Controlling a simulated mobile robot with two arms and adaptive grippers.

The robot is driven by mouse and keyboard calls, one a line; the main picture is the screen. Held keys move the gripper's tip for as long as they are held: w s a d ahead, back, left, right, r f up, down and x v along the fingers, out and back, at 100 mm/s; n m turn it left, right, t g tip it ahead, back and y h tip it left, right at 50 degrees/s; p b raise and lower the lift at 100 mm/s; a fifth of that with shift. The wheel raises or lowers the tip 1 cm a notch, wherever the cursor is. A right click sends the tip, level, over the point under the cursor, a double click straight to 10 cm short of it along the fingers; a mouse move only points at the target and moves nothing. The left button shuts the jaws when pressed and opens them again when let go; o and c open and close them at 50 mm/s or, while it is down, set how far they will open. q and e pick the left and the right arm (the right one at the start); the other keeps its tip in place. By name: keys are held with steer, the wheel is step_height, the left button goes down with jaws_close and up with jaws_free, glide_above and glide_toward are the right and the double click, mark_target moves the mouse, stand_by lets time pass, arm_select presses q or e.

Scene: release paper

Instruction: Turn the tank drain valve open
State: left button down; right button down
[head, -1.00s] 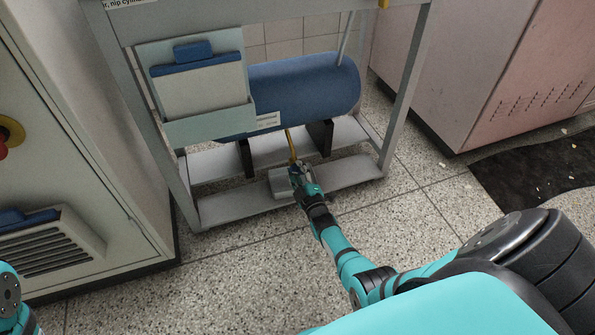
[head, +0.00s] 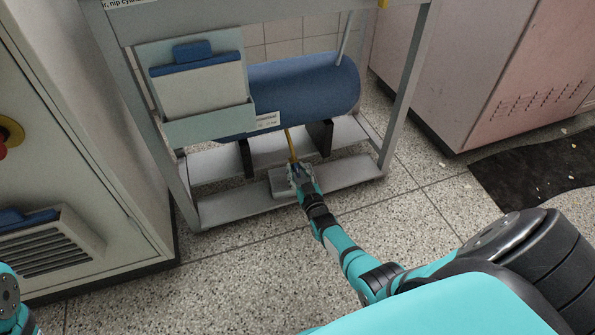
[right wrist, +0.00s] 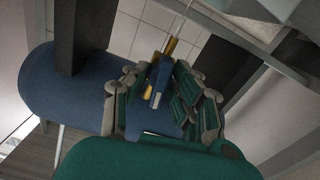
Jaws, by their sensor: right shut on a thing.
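The blue tank (head: 305,88) lies on its side in the lower part of a grey metal frame. A thin brass drain pipe (head: 291,145) comes down from under it to my right gripper (head: 297,172). In the right wrist view, a brass valve body (right wrist: 168,48) and a blue lever (right wrist: 157,92) stand between the fingers of my right gripper (right wrist: 160,95). The gripper is shut on the lever. The fingers partly hide the valve, and its exact angle is hard to tell. My left gripper is outside the view.
The grey frame's legs (head: 404,95) and lower shelf (head: 345,172) surround the tank. A document holder (head: 205,122) hangs on the frame's left front. A beige cabinet (head: 75,120) stands close at left and a pinkish one (head: 490,70) at right.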

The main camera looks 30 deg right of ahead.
steer(key=shift+w+d+r+m, duration=0.1)
steer(key=shift+w+m, duration=0.05)
steer(key=shift+m, duration=0.45)
steer(key=c, duration=1.4)
jaws_free()
steer(key=shift+o, duration=0.2)
steer(key=shift+s+a, duration=0.25)
steer(key=shift+s, duration=0.3)
steer(key=v, duration=0.6)
steer(key=shift+s, duration=0.2)
